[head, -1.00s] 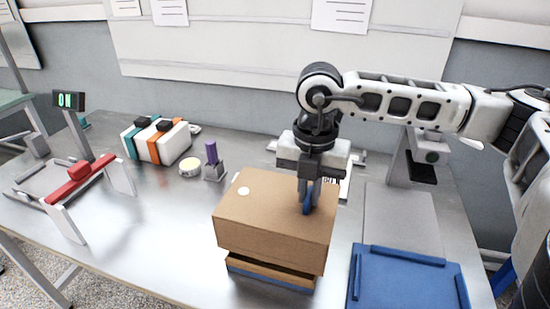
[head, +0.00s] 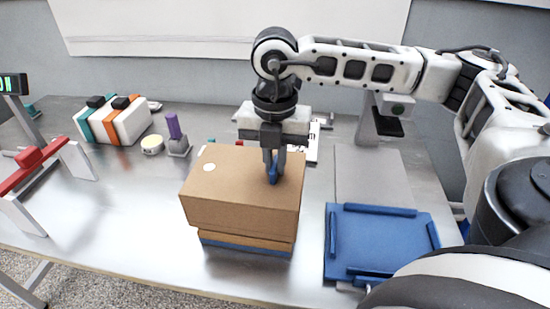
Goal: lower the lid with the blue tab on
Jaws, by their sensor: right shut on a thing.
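The brown lid (head: 240,195) sits over a brown box base (head: 245,243) with a blue bottom edge. A narrow gap shows between the lid's lower rim and the base at the front. A white round dot is on the lid's top. The blue tab (head: 272,176) stands up on the lid's top, towards its right side. My right gripper (head: 273,172) points down from above and is shut on the blue tab. My left gripper is not in view.
A blue tray (head: 380,243) with raised edges lies right of the box, before a grey plate (head: 373,178). A red-handled frame (head: 35,168) stands at left. Bare table lies left of the box.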

